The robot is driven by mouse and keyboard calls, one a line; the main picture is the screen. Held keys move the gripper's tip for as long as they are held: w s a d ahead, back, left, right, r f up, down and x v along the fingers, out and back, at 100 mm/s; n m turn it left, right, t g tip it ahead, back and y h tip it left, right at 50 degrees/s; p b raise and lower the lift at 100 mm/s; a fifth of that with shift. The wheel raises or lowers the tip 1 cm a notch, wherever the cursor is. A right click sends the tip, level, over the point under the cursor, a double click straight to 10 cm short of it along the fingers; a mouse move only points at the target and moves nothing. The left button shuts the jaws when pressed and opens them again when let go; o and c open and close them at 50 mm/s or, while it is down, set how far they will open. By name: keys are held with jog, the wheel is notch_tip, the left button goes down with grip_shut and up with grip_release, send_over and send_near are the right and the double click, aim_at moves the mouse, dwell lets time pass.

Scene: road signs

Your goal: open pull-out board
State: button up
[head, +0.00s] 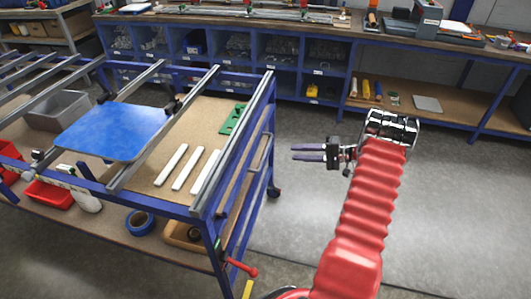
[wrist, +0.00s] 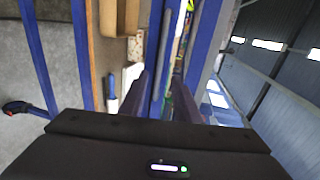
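A blue-framed workbench (head: 200,208) stands at the left in the head view, with a brown board top. A loop-shaped handle (head: 262,152) shows on its right side, below the top; I take it to belong to the pull-out board, whose edge I cannot clearly make out. My gripper (head: 293,152) is right of the handle, with a gap between, and its fingers point left toward the bench. In the wrist view, my gripper (wrist: 158,76) has its two dark fingers apart, with blue frame bars beyond them. It is open and holds nothing visible.
A blue sheet (head: 112,131), white strips (head: 187,168) and a green part (head: 233,119) lie on the bench. A red-handled clamp (head: 240,269) juts out at its front corner. Blue shelving (head: 240,62) stands along the back. The grey floor right of the bench is clear.

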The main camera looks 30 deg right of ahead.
aim_at(266, 150)
jog(key=shift+w, duration=0.1)
jog(key=x, duration=1.3)
jog(key=shift+w+a, duration=0.2)
jog(key=shift+a, duration=0.05)
grip_shut()
jog(key=shift+f, duration=0.1)
